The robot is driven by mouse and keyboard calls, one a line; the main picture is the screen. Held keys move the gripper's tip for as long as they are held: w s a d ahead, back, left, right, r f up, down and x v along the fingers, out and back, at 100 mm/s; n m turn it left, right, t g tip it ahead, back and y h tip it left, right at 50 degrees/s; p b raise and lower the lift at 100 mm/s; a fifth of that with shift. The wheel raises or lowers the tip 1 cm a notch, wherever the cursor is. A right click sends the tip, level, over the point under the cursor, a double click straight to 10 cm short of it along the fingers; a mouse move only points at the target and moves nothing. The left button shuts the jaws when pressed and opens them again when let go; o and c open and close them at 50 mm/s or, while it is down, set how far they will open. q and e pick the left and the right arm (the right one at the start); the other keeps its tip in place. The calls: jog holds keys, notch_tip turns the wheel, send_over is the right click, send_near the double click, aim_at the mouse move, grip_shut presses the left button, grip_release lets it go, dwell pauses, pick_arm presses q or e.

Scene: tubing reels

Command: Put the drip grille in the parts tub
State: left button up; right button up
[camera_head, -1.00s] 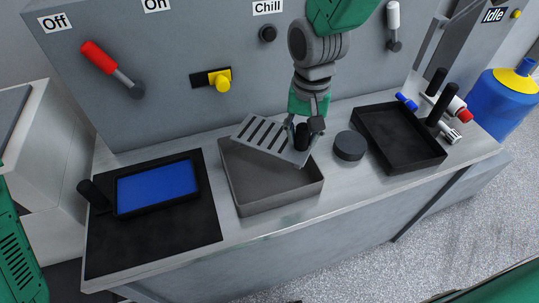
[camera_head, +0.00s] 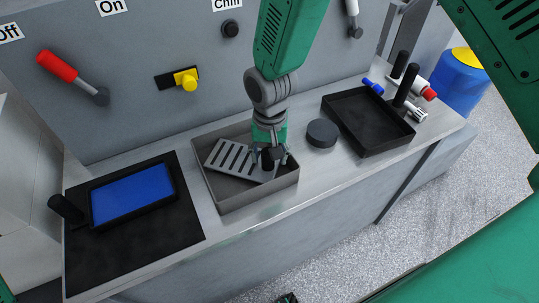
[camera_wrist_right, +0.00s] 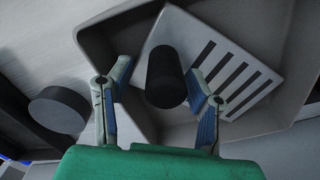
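The drip grille (camera_head: 232,156), a light grey slotted plate with a black knob, lies inside the parts tub (camera_head: 258,197), a grey open box in the middle of the bench. It sits askew to the tub walls; whether it lies quite flat I cannot tell. In the right wrist view the grille (camera_wrist_right: 238,75) shows its slots, with the black knob (camera_wrist_right: 165,82) standing up. My right gripper (camera_head: 269,158) is over the tub, its fingers spread on either side of the knob, with a gap visible on the left side. My left gripper is not in view.
A black tray (camera_head: 368,130) and a black round puck (camera_head: 322,133) are right of the tub. A blue panel (camera_head: 132,193) on a black mat (camera_head: 185,225) is left. Switches, including a red-handled lever (camera_head: 70,73), line the wall behind.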

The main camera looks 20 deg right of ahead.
jog(key=shift+s+a, duration=0.1)
jog(key=shift+a, duration=0.5)
jog(key=shift+d+r, duration=0.15)
jog(key=shift+r, duration=0.45)
jog(key=r, duration=0.4)
jog(key=d+r, duration=0.1)
jog(key=r, duration=0.1)
jog(key=shift+r, duration=0.4)
jog(key=r, duration=0.3)
jog(key=shift+s+a+r+p, duration=0.1)
jog(key=shift+a+r+p, duration=0.15)
jog(key=shift+a+p, duration=0.15)
jog(key=shift+a+r, duration=0.15)
jog(key=shift+r, duration=0.15)
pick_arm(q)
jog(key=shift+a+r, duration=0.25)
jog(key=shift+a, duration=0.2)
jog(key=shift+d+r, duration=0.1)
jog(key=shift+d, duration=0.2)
pick_arm(e)
jog(key=shift+d, duration=0.45)
jog(key=shift+f, duration=0.1)
